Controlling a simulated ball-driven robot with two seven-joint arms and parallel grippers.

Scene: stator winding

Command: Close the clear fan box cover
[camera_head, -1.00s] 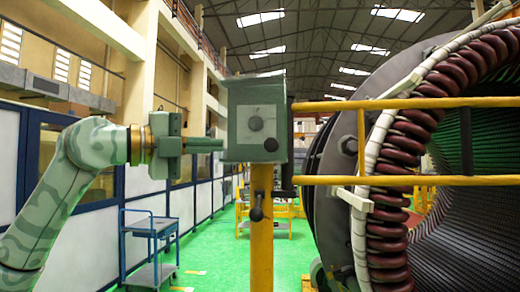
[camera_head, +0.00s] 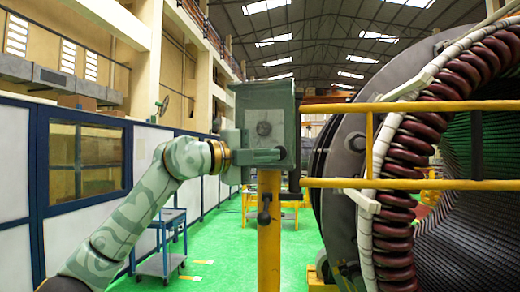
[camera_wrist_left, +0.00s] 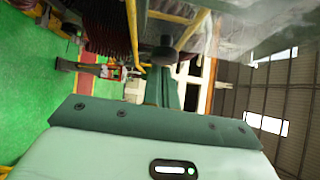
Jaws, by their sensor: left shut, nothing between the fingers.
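The grey-green fan box (camera_head: 283,98) stands on a yellow post. Its front shows a paler square panel with a round grey fan shape (camera_head: 264,128), seemingly behind the clear cover; I cannot tell how far the cover is shut. My left gripper (camera_head: 278,156) is shut and empty, its fingers pointing right across the lower front of the box. Whether they touch it is unclear. In the left wrist view the shut fingers (camera_wrist_left: 168,88) point at a dark knob, and a blurred, greyish see-through surface (camera_wrist_left: 240,25) fills the top right. My right gripper is out of view.
A yellow post (camera_head: 269,240) with a dark lever holds the box. Yellow rails (camera_head: 440,184) run right, before the large stator with dark red coils (camera_head: 388,205). A blue trolley (camera_head: 161,262) stands on the green floor behind my left arm.

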